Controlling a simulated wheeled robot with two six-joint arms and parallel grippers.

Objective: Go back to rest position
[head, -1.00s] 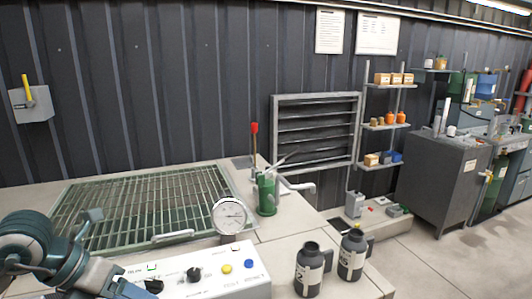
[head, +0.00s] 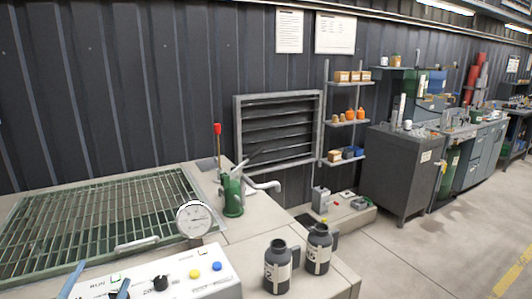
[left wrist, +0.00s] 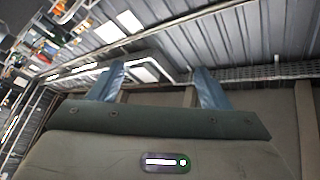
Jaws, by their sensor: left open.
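My left gripper (head: 97,284) shows at the bottom left of the head view, only its two blue-grey fingers, in front of the white control panel (head: 196,287). In the left wrist view the same gripper (left wrist: 158,75) has its fingers spread apart with nothing between them. The green hand pump (head: 233,196) with its spout stands on the bench beyond the panel. A round dial gauge (head: 194,219) stands upright behind the panel. My right gripper is in neither view.
A metal grate (head: 100,222) covers the bench's left part. Two dark bottles (head: 278,268) (head: 318,250) stand at the bench's front right. A louvred vent (head: 278,130) and small shelves (head: 346,122) are on the wall. Open floor (head: 430,255) lies to the right.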

